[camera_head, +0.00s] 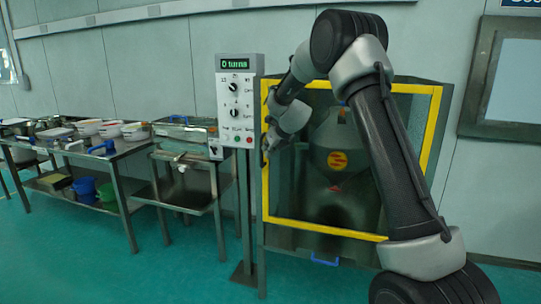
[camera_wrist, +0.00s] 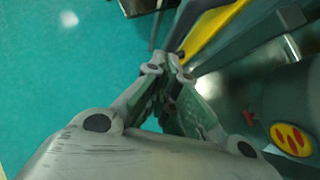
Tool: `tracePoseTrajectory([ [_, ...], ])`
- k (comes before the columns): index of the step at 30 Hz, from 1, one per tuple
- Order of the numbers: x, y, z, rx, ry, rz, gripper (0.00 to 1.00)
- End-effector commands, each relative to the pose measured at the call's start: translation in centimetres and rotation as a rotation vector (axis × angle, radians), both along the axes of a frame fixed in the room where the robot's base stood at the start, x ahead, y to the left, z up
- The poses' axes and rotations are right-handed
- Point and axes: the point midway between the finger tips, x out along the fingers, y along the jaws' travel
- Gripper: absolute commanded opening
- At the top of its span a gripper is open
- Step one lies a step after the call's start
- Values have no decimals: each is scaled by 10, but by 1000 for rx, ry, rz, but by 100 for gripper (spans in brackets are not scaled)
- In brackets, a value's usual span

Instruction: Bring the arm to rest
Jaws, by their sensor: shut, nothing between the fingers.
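My arm (camera_head: 385,130) rises from the lower right of the head view, bends at the top and comes down on the left. My gripper (camera_wrist: 168,64) is shut and empty, with its fingertips together in the wrist view. In the head view its end is near the left post of the yellow-framed enclosure (camera_head: 437,125), close to the control box. I cannot tell whether it touches the frame.
The control box (camera_head: 240,100) on a post reads "0 turns" and has knobs and buttons. A grey vessel (camera_head: 335,150) with a red-yellow label is inside the enclosure. A steel table (camera_head: 130,150) with trays stands left. Green floor (camera_head: 70,260) is clear in front.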

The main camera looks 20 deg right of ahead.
Motion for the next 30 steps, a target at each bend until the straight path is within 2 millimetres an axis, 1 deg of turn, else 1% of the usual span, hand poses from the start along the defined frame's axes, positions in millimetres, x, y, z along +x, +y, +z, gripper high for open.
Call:
tracePoseTrajectory([
  [1, -5, 4, 7, -1, -2, 3, 0],
  [4, -14, 10, 18, 0, -1, 2, 0],
  [7, -20, 14, 24, 0, -1, 2, 0],
  [11, -24, 16, 27, -39, -11, 43, 0],
  [14, -28, 18, 24, -153, -28, 181, 0],
  [15, -33, 19, 20, -223, -32, 274, 0],
  [17, -49, 19, 4, -346, -19, 448, 0],
  [18, -65, 18, -12, -428, -1, 584, 0],
  [19, -79, 18, -21, -490, 10, 693, 0],
  [20, -93, 16, -25, -548, 13, 802, 0],
  [21, -114, 14, -27, -622, 12, 949, 0],
  [22, -131, 11, -26, -677, 7, 1062, 0],
  [23, -149, 8, -24, -728, 0, 1173, 0],
  [24, -174, 3, -19, -793, -14, 1324, 0],
  [26, -215, -6, -8, -885, -46, 1554, 0],
  [27, -245, -13, 1, -941, -71, 1707, 0],
  [29, -289, -25, 16, -1017, -116, 1922, 0],
  [30, -317, -32, 24, -1057, -144, 2046, 0],
])
